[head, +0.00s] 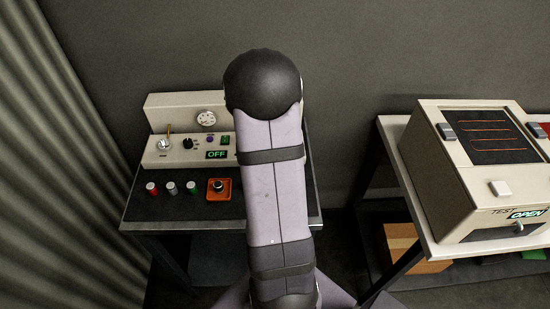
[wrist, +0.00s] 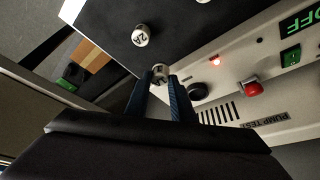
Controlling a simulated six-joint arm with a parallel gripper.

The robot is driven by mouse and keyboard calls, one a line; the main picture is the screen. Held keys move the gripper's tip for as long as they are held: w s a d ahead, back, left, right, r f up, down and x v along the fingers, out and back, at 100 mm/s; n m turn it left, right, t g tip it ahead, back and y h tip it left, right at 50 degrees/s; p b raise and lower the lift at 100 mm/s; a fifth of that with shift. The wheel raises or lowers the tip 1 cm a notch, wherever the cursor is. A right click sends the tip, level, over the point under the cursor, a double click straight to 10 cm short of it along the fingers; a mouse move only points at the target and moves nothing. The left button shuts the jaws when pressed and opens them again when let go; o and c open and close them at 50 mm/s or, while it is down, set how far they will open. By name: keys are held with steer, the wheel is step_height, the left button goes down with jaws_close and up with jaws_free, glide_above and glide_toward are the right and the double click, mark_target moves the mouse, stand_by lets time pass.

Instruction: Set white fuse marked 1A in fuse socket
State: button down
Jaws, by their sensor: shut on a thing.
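My gripper (wrist: 160,82) is shut on a small white fuse (wrist: 160,70) in the wrist view. The fuse sits between the blue fingertips, with its end showing; part of its mark shows and looks like a 1, but I cannot read it fully. A dark round opening or knob (wrist: 197,91) on the cream panel (wrist: 228,87) lies just right of the fingertips, apart from the fuse; I cannot tell if it is the fuse socket. In the head view my gripper is hidden behind my arm.
A fuse marked 2A (wrist: 141,35) stands on the dark mat. A tester (head: 440,165) reading OPEN stands right.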

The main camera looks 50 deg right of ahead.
steer(key=w+d, duration=0.2)
steer(key=w+d+r, duration=0.1)
steer(key=w+d, duration=0.2)
steer(key=shift+w+r, duration=0.15)
steer(key=shift+w, duration=0.05)
steer(key=shift+n+t, duration=0.3)
steer(key=shift+n, duration=0.6)
steer(key=w+d+r, duration=0.1)
steer(key=r, duration=0.1)
steer(key=w+d+r, duration=0.1)
steer(key=w, duration=0.1)
steer(key=shift+w+d+r, duration=0.1)
steer(key=shift+r, duration=0.3)
steer(key=shift+f, duration=0.15)
steer(key=shift+f+b, duration=1.15)
steer(key=shift+f, duration=0.9)
steer(key=shift+f+b, duration=1.2)
steer(key=shift+b, duration=0.65)
steer(key=c, duration=1)
jaws_free()
steer(key=shift+c, duration=0.2)
